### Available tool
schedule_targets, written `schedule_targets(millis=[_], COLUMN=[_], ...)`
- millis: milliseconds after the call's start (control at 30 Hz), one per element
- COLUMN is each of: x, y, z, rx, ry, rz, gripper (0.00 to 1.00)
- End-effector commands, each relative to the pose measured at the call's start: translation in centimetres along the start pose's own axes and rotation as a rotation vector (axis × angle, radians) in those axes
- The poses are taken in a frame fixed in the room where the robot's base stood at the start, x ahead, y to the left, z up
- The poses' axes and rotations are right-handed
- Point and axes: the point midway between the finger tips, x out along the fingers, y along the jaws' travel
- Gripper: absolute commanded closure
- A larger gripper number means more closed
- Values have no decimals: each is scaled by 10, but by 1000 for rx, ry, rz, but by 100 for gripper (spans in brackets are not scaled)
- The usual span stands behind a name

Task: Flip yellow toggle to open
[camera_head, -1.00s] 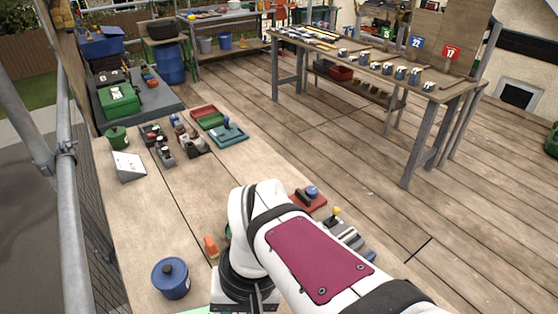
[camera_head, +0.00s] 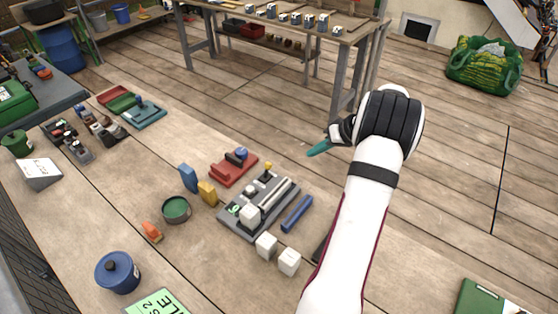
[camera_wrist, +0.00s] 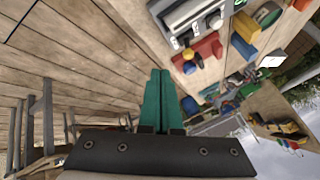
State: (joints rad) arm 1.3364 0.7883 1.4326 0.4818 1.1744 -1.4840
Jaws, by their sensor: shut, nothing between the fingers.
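The yellow toggle (camera_head: 268,168) is a small yellow-topped lever standing at the far end of a grey fixture (camera_head: 234,218) on the workbench. The grey fixture appears at the top of the wrist view (camera_wrist: 190,15), off to the right of the fingers. I cannot make out the lever's exact tilt.
A red block with a blue knob (camera_head: 233,167) sits just left of the toggle. Blue and yellow blocks (camera_head: 207,193), a green tin (camera_head: 176,209), a blue bar (camera_head: 297,213) and white cubes (camera_head: 289,262) lie nearby.

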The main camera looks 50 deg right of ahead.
Motion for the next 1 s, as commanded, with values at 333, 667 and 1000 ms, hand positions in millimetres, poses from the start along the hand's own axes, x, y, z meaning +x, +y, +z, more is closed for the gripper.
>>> schedule_targets(millis=[333, 667, 1000], x=[30, 103, 114], y=[-1, -2, -38], z=[1, 1, -3], rx=[0, 1, 0], ry=[-4, -5, -2], rz=[-2, -2, 0], gripper=[100, 100, 100])
